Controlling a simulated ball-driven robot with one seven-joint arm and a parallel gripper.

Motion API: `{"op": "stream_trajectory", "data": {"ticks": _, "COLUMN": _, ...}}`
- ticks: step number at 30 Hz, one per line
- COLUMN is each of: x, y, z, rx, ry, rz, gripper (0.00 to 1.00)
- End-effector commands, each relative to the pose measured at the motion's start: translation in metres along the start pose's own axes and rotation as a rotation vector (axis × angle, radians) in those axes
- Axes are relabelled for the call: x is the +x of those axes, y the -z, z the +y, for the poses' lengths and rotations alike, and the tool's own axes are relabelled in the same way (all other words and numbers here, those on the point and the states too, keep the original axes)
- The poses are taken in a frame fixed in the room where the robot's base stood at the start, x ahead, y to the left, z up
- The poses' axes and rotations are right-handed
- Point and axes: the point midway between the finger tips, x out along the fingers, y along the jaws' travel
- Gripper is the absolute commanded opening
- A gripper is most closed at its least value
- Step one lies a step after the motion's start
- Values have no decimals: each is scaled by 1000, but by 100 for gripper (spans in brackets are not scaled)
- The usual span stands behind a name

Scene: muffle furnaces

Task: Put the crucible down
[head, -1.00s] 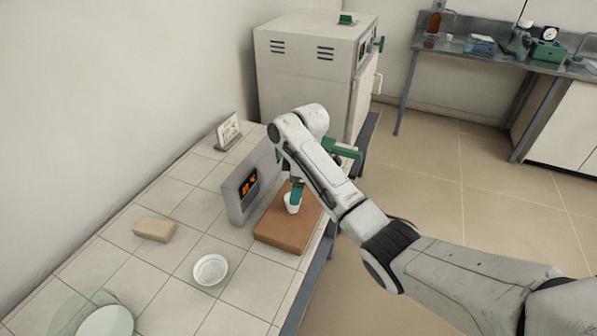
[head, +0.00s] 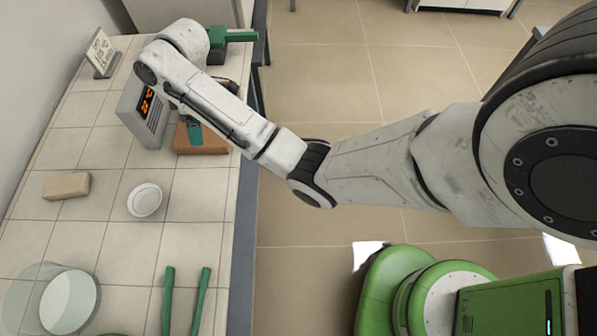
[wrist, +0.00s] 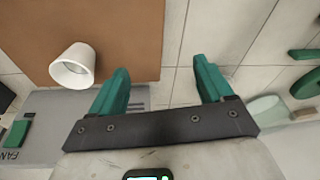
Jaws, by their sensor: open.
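The crucible (wrist: 73,66) is a small white cup standing on the brown board (wrist: 120,32) in the wrist view, near the board's edge. My gripper (wrist: 160,72) is open and empty, to the right of the crucible in that view and apart from it. In the head view my gripper (head: 194,132) is over the brown board (head: 212,144), with one green finger showing. My arm hides part of the board there, and I cannot make out the crucible.
A grey box with an orange display (head: 147,108) stands beside the board. A sign card (head: 101,55) stands by the wall. Tiles between them are free.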

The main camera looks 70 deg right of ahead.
Motion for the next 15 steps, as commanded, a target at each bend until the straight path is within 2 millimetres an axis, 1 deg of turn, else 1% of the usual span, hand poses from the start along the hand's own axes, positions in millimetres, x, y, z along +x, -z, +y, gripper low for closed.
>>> {"op": "stream_trajectory", "data": {"ticks": 1, "x": 20, "y": -7, "z": -28, "rx": 38, "ry": 12, "rz": 5, "gripper": 80}}
{"op": "stream_trajectory", "data": {"ticks": 2, "x": 28, "y": -11, "z": -42, "rx": 66, "ry": 14, "rz": 7, "gripper": 80}}
{"op": "stream_trajectory", "data": {"ticks": 3, "x": 38, "y": -19, "z": -59, "rx": 103, "ry": 15, "rz": 8, "gripper": 80}}
{"op": "stream_trajectory", "data": {"ticks": 5, "x": 51, "y": -32, "z": -84, "rx": 159, "ry": 15, "rz": 6, "gripper": 80}}
{"op": "stream_trajectory", "data": {"ticks": 6, "x": 58, "y": -42, "z": -101, "rx": 198, "ry": 13, "rz": 3, "gripper": 80}}
{"op": "stream_trajectory", "data": {"ticks": 8, "x": 67, "y": -61, "z": -124, "rx": 256, "ry": 7, "rz": -5, "gripper": 80}}
{"op": "stream_trajectory", "data": {"ticks": 10, "x": 73, "y": -85, "z": -149, "rx": 323, "ry": -6, "rz": -19, "gripper": 80}}
{"op": "stream_trajectory", "data": {"ticks": 12, "x": 76, "y": -111, "z": -171, "rx": 390, "ry": -27, "rz": -35, "gripper": 80}}
{"op": "stream_trajectory", "data": {"ticks": 14, "x": 75, "y": -134, "z": -187, "rx": 442, "ry": -48, "rz": -50, "gripper": 80}}
{"op": "stream_trajectory", "data": {"ticks": 15, "x": 73, "y": -149, "z": -196, "rx": 475, "ry": -65, "rz": -59, "gripper": 80}}
